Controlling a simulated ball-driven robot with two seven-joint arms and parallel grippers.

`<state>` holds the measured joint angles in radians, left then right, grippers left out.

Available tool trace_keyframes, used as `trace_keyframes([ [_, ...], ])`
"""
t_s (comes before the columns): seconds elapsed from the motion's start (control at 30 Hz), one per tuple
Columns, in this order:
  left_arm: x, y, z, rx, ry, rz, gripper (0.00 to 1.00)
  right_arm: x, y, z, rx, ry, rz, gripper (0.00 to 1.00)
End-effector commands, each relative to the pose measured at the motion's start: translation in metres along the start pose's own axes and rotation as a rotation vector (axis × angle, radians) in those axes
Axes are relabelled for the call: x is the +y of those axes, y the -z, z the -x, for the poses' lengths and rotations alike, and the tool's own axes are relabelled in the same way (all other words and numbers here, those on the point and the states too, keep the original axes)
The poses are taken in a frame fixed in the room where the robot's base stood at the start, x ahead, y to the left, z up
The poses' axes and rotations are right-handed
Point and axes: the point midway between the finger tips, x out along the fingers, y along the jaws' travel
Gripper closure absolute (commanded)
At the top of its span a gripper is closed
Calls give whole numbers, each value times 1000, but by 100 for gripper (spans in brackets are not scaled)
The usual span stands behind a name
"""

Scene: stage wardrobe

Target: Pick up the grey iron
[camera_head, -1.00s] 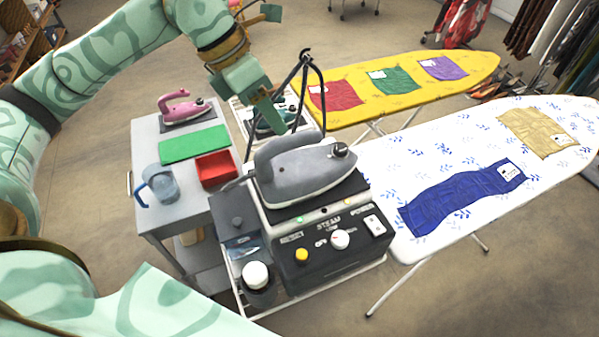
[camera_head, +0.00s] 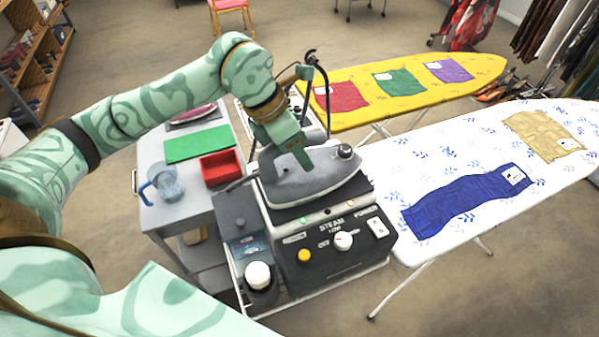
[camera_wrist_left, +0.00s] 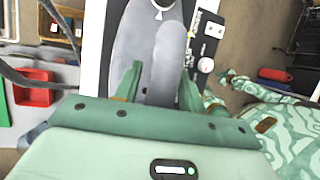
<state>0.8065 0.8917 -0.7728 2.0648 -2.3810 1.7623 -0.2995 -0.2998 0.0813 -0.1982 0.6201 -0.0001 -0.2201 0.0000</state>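The grey iron (camera_head: 325,188) rests on top of the dark steam station (camera_head: 335,238), its nose to the right in the head view. My left gripper (camera_head: 303,161) is right above the iron, pointing down at its handle and hiding part of it. In the left wrist view, the iron's handle (camera_wrist_left: 172,50) runs between the two spread green fingers of the left gripper (camera_wrist_left: 160,85). The fingers look apart, with a gap on the handle's left side; whether the right finger touches it I cannot tell.
A white ironing board (camera_head: 390,172) stands to the right, with a yellow one (camera_head: 470,66) behind. A grey cart (camera_head: 150,218) at left holds a red tray (camera_head: 218,168), a green mat (camera_head: 197,144) and a blue jug (camera_head: 163,183). A dark stand pole rises behind the iron.

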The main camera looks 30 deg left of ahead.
Motion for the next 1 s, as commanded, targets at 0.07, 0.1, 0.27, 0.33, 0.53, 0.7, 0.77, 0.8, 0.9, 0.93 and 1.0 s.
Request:
trace_keyframes([
  [0.07,0,0,0,0,0,0,83,0,0,0,0,0,0,100],
  [0.1,0,0,0,0,0,0,94,0,0,0,0,0,0,100],
  [0.27,0,-1,2,-4,-2,-2,100,0,0,0,0,1,1,100],
  [0.33,0,-1,2,-4,-2,-2,100,0,0,0,1,1,2,100],
  [0.53,0,-3,5,-5,-2,-2,100,-1,1,0,1,1,2,100],
  [0.7,-3,-8,17,-6,-2,-3,100,-1,1,1,1,2,2,100],
  [0.77,-4,-11,23,-7,-3,-4,100,-2,1,2,2,2,2,100],
  [0.8,-5,-13,28,-6,-3,-3,100,-2,1,2,2,3,2,100],
  [0.9,-14,-13,39,-6,-2,-5,100,-2,1,2,2,3,2,100],
  [0.93,-18,-12,44,-6,-3,-6,100,-2,1,2,2,3,2,100],
  [1.0,-29,-11,54,-7,-3,-7,100,-2,1,2,2,3,2,100],
])
